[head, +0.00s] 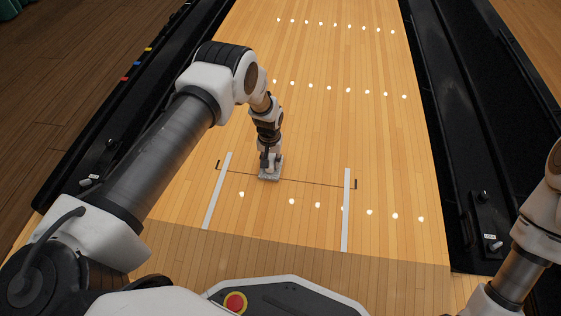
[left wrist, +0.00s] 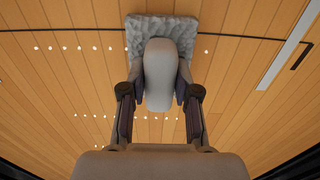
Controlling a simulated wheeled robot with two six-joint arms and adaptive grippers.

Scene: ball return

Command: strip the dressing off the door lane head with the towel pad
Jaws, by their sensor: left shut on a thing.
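My left gripper (head: 268,167) is shut on the towel pad (head: 270,175), a grey fuzzy pad with a smooth rounded grip. The pad is down at the lane surface near the dark cross line, between two pale strips. In the left wrist view the fingers (left wrist: 159,90) close on both sides of the rounded grip, and the fuzzy pad (left wrist: 135,38) shows beyond it. The lane head (head: 320,215) is light wood boards; I cannot make out any dressing on it. Part of my right arm shows at the right edge; its gripper is out of view.
Pale strips stand left (head: 217,190) and right (head: 346,210) of the pad. White dots mark the boards in rows. Black gutters (head: 460,130) run along both lane sides. A small labelled lever unit (head: 490,238) sits at the right. The lane beyond the pad is clear.

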